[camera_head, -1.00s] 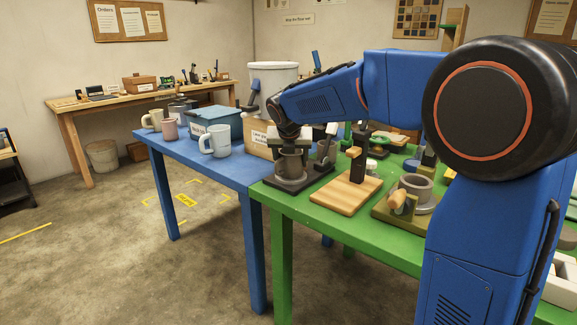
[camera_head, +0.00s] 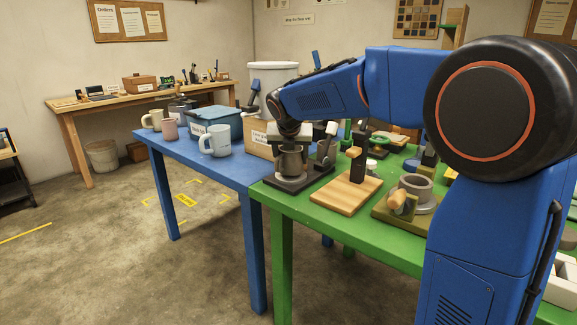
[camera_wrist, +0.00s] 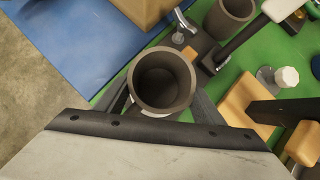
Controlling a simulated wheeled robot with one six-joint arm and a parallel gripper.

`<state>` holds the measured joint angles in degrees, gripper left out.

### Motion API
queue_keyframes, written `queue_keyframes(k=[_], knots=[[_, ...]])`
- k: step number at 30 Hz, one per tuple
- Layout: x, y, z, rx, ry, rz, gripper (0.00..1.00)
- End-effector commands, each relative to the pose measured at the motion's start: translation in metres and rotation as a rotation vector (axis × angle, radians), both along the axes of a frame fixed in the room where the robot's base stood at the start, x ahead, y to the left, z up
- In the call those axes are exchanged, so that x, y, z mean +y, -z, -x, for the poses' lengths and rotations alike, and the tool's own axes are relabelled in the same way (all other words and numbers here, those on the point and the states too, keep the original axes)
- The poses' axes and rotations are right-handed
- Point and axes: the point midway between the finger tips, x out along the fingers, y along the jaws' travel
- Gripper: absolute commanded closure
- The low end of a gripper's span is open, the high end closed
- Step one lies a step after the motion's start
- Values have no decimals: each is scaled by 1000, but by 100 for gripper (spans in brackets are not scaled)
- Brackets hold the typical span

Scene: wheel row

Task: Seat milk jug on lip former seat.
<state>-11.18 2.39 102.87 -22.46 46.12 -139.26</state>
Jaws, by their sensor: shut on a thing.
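The grey-brown milk jug (camera_head: 291,161) is upright between the jaws of my gripper (camera_head: 290,149) in the head view. In the wrist view the jug (camera_wrist: 163,101) shows its open round mouth, with dark fingers on both sides of it. My gripper is shut on the jug. Below it is a black fixture (camera_head: 306,184) with a round grey seat and a lever, apparently the lip former, at the near left corner of the green table. The jug is over the seat, apparently slightly above it. The jug hides part of the seat, so contact cannot be told.
A wooden board with a post (camera_head: 341,197) stands right of the fixture. A green stand with a grey ring (camera_head: 411,207) is further right. Mugs (camera_head: 214,141), a blue box (camera_head: 222,119) and a labelled crate (camera_head: 259,144) stand on the adjoining blue table.

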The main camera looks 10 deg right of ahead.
Motion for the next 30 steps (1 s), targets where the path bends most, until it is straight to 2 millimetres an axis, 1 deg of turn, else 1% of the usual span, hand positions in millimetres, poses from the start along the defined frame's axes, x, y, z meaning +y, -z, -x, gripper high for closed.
queue_keyframes(k=[8,30], knots=[[0,-3,0,-1,0,0,65],[0,-33,0,-1,0,0,65]])
